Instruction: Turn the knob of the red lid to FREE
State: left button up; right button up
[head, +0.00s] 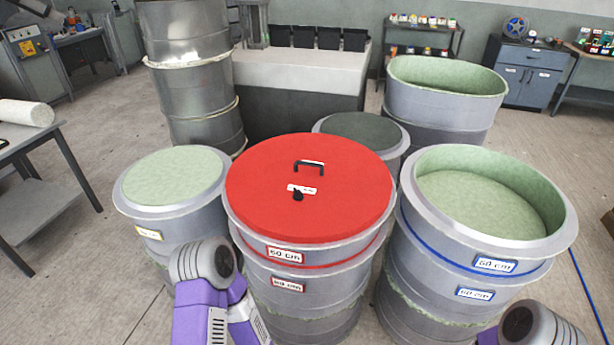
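The red lid (345,205) lies flat on the middle drum-shaped mould (325,284), which carries red-edged "60 cm" labels. A dark handle (310,164) stands on the lid. A small black knob (298,196) sits nearer me, by a white label (302,189) whose words are too small to read. My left arm shows at the lower left, in front of the left mould and beside the red-lidded one. My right arm shows at the lower right corner. Neither gripper's fingers are in view.
A mould with a pale green top (172,178) stands left, an open blue-banded mould (489,270) right. A dark-topped mould (364,132) and a tall open one (444,106) stand behind. A grey table (40,205) is at far left. The space above the lid is clear.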

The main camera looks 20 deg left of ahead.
aim_at(298, 196)
jog(key=k, duration=0.5)
jog(key=u, duration=1.4)
jog(key=i, duration=1.2)
jog(key=z, duration=1)
